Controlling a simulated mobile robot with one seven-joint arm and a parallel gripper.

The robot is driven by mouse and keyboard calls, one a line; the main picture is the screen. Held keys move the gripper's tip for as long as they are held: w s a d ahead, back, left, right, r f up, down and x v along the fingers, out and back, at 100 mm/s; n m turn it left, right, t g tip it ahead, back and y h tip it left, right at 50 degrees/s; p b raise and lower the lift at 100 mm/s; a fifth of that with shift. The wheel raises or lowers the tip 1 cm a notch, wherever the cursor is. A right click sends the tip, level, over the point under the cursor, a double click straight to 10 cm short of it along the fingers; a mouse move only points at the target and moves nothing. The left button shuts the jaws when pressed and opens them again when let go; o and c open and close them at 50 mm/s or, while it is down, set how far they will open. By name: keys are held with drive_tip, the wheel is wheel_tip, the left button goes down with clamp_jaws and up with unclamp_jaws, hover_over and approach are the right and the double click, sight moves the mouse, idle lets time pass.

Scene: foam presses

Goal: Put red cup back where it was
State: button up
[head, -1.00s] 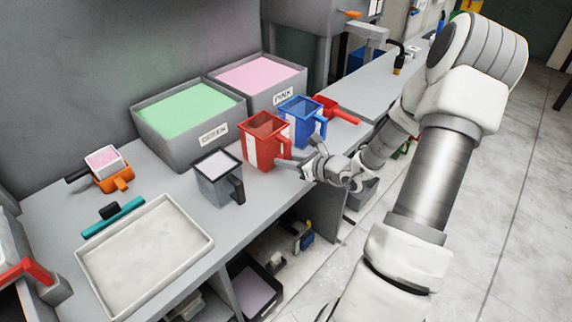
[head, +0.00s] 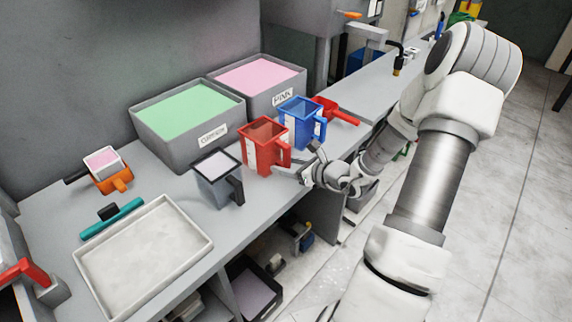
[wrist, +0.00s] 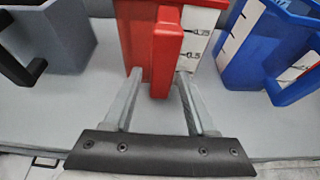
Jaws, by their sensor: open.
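The red cup (head: 264,146) is a square measuring cup with a white scale strip. It stands upright on the grey counter, between the grey cup and the blue cup. My gripper (head: 303,172) is at the cup's front side, low near the counter. In the wrist view, my gripper (wrist: 157,95) is open, with one finger on each side of the red handle of the red cup (wrist: 137,42). The fingers look apart from the handle. The far parts of the cup are cut off in the wrist view.
The blue cup (head: 302,122) stands close on the right, with a red scoop (head: 338,113) behind it. The grey cup (head: 218,178) is on the left. Green (head: 190,146) and pink (head: 284,97) bins stand behind. A pale tray (head: 203,246) lies front left.

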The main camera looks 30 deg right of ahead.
drive_tip(key=shift+r, duration=0.2)
drive_tip(key=p+v, duration=0.1)
drive_tip(key=v, duration=1.1)
drive_tip(key=shift+a, duration=0.1)
